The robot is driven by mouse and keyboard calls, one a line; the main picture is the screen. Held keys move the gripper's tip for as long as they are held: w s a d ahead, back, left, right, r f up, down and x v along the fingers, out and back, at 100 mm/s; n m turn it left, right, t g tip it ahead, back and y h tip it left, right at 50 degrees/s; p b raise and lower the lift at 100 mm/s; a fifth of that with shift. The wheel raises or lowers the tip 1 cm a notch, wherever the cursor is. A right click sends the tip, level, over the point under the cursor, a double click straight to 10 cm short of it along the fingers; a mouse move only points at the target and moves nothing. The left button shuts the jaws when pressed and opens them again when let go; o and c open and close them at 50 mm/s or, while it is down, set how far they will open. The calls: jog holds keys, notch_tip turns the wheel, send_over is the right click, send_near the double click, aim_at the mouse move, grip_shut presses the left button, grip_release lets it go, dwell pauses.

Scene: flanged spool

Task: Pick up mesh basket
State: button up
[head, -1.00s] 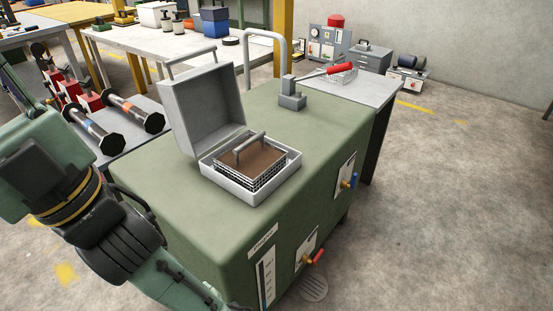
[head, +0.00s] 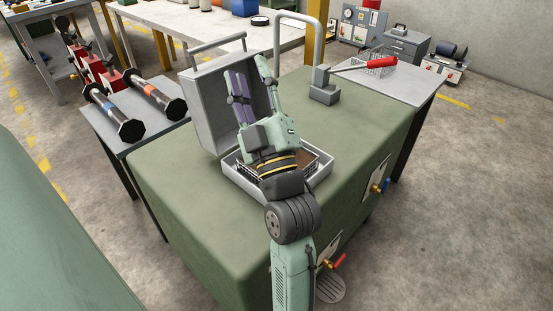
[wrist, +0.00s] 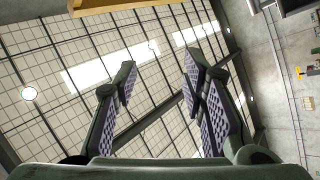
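A wire-mesh basket (head: 246,169) with brown contents sits inside an open grey case (head: 227,171) on the green cabinet. My arm and gripper cover most of the basket in the head view, and its handle is hidden. My gripper (head: 247,67) is in front of the case's raised lid (head: 208,117), with its fingers pointing up, away from the basket. The wrist view also shows my gripper (wrist: 159,64) with fingers apart and nothing between them, against the ceiling. A second wire basket (head: 376,65) stands on the table behind, at the right.
A tall grey tube loop (head: 298,20) rises behind the case. Dumbbell-like bars (head: 130,125) lie on the left table. Valves (head: 381,186) stick out from the cabinet's right side. The cabinet's near top is clear.

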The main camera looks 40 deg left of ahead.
jog(key=w+d+f+n+g+h, duration=0.1)
jog(key=f+n+h, duration=0.1)
jog(key=f, duration=0.5)
jog(key=w+d+f+n+g+h, duration=0.1)
jog(key=w+d+f+n+h, duration=0.1)
jog(key=f, duration=0.6)
jog(key=w+d+f+n+g+h, duration=0.1)
jog(key=w+d+f+n+h, duration=0.1)
jog(key=f+n, duration=0.2)
jog(key=shift+d+f+h, duration=0.15)
jog(key=shift+f, duration=0.8)
jog(key=shift+d+f+h, duration=0.1)
jog(key=shift+f+h, duration=0.05)
jog(key=shift+f, duration=0.75)
jog(key=shift+w+a+f, duration=0.15)
jog(key=shift+w+f, duration=0.05)
jog(key=x, duration=0.1)
jog(key=b+x, duration=0.1)
jog(key=x, duration=0.2)
jog(key=shift+w+a+r, duration=0.25)
jog(key=shift+a, duration=0.05)
jog(key=p+x, duration=0.2)
jog(key=x, duration=0.2)
jog(key=shift+w+a+f, duration=0.1)
jog(key=shift+w+a, duration=0.05)
jog(key=shift+w, duration=0.15)
jog(key=shift+w+a+f, duration=0.15)
jog(key=shift+w+a, duration=0.15)
grip_shut()
